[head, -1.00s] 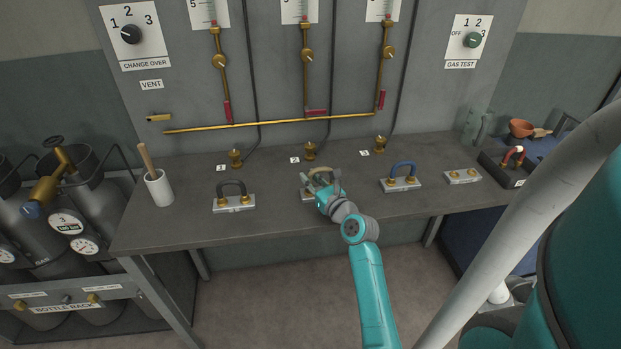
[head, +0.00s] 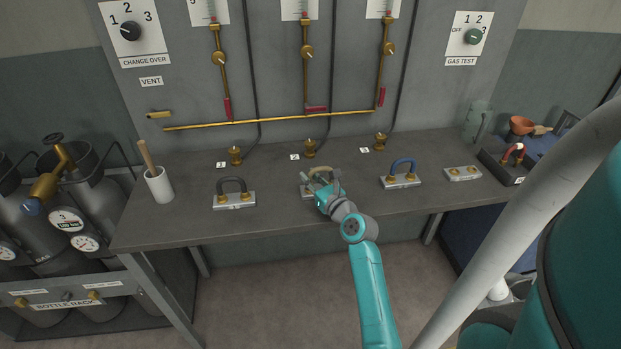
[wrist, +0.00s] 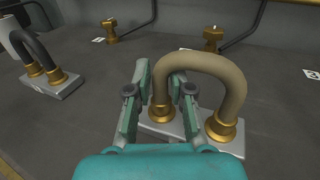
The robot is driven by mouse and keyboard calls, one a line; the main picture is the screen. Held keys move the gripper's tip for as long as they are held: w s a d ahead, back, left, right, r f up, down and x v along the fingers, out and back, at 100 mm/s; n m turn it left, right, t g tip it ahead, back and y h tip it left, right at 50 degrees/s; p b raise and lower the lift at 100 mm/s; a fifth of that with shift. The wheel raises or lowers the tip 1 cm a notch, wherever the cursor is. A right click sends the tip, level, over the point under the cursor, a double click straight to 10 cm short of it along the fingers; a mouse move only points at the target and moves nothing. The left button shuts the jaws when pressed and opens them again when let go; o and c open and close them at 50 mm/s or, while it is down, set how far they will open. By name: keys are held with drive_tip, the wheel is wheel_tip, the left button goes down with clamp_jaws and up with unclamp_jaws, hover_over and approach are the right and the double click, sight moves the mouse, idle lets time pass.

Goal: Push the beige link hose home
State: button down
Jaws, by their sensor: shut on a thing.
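The beige link hose (wrist: 205,65) is an upright arch with brass ends on a grey two-socket block (wrist: 235,147). It also shows in the head view (head: 321,169), partly hidden by my arm. My gripper (wrist: 160,85) is shut on the hose's left leg, just above its brass collar, with one finger on each side. The right leg stands free in the wrist view, its brass collar at the right socket. Whether either end is fully seated cannot be told. In the head view my gripper (head: 323,190) is at the middle block.
A black hose (head: 232,185) on its block stands to the left, a blue hose (head: 403,166) to the right. An empty two-socket block (head: 463,174) and a red hose (head: 514,152) in a dark holder are farther right. Brass valves stand behind; the bench front (head: 280,215) is clear.

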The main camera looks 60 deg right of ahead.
drive_tip(key=shift+f, duration=0.1)
drive_tip(key=c, duration=0.9)
unclamp_jaws()
drive_tip(key=shift+c, duration=0.2)
drive_tip(key=v, duration=1.2)
